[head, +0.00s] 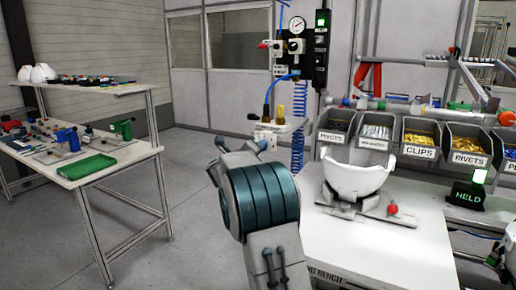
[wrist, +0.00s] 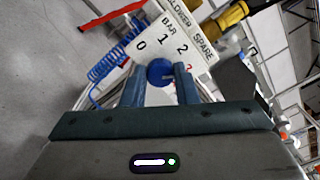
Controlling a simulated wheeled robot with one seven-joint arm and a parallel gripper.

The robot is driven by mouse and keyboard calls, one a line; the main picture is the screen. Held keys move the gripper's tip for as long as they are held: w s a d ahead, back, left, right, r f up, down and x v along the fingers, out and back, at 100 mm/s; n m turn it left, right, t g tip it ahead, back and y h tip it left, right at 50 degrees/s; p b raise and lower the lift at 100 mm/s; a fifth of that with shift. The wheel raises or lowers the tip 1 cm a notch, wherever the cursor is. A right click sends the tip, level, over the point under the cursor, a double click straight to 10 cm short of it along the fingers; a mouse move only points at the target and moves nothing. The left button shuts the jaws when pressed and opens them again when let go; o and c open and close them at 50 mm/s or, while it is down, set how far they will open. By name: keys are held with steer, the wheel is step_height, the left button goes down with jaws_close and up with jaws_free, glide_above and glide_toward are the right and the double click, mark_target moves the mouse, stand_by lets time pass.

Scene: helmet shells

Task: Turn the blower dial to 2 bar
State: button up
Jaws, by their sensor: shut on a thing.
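The blower dial (wrist: 161,71) is a round blue knob on a white plate (wrist: 152,54) marked BLOWER, BAR and 0, 1, 2 and a red 3. My gripper (wrist: 160,74) has a finger on either side of the knob and is shut on it. I cannot make out a pointer, so the setting is unclear.
A gauge (head: 297,25) and a regulator hang on the post above. A blue coiled hose (head: 298,150) hangs right of my arm. A white helmet shell (head: 354,180) sits on the bench before labelled bins. A HELD sign (head: 467,196) glows green.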

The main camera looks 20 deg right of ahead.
steer(key=shift+f+n+p, duration=0.15)
steer(key=shift+n+p, duration=1.15)
steer(key=shift+n, duration=2)
steer(key=o, duration=1)
steer(key=shift+s+a, duration=0.1)
steer(key=b+v, duration=0.2)
steer(key=v, duration=1.1)
steer(key=shift+s+a, duration=0.2)
